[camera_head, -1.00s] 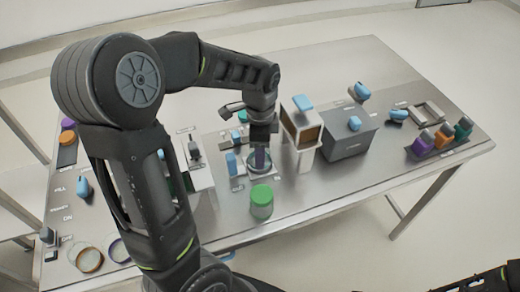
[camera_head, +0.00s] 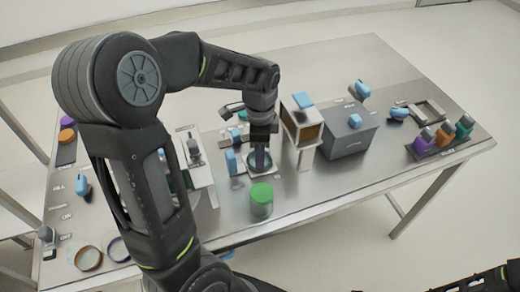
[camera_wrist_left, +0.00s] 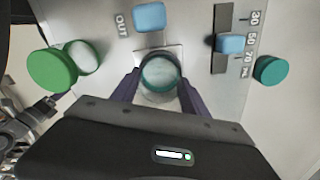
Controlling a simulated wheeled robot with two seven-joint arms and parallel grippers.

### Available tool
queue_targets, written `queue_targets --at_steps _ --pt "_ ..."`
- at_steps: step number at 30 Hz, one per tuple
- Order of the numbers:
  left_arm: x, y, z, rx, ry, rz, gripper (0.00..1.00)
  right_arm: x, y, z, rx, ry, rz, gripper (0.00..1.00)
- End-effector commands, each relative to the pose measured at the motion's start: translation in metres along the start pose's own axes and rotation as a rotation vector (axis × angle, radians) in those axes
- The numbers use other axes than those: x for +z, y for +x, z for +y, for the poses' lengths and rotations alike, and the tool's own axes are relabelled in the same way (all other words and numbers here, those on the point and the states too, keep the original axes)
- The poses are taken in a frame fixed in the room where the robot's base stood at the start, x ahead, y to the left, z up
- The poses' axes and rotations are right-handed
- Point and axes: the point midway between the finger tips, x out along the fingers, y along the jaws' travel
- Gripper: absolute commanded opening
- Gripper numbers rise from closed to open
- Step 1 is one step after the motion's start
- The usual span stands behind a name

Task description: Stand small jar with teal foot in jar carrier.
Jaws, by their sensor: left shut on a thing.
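My left gripper (camera_head: 262,158) points straight down over the middle of the table. Its purple fingers are shut on a small clear jar with a teal ring (camera_wrist_left: 160,74), one finger on each side. In the left wrist view the jar is seen from above, over a pale square plate; I cannot tell whether it touches it. A dark tray (camera_head: 435,152) at the right end bears purple, orange and teal pieces. A grey open frame (camera_head: 428,111) lies behind it. I cannot tell which is the jar carrier.
A blue slider (camera_wrist_left: 230,44) and a teal round piece (camera_wrist_left: 271,70) are nearby.

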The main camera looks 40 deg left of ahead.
Motion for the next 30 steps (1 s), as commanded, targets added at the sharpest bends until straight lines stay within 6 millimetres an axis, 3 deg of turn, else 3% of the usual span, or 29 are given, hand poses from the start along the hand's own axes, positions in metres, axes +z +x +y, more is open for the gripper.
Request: queue_targets --at_steps 12,13,21,27,30 --pt "-0.0001 0.0012 0.0000 0.000 0.000 0.000 0.09 0.0000 0.0006 0.0002 0.000 0.000 0.000 0.74" --pt "-0.0001 0.0012 0.0000 0.000 0.000 0.000 0.55 0.0000 0.0006 0.0002 0.000 0.000 0.000 0.74" --pt "0.0000 0.0012 0.0000 0.000 0.000 0.000 0.77 0.0000 0.0007 0.0003 0.000 0.000 0.000 0.74" --pt "0.0000 0.0014 0.0001 0.000 0.000 0.000 0.79 0.0000 0.0007 0.0003 0.000 0.000 0.000 0.74" --pt "0.0000 0.0014 0.0001 0.000 0.000 0.000 0.87 0.0000 0.0007 0.0003 0.000 0.000 0.000 0.74"
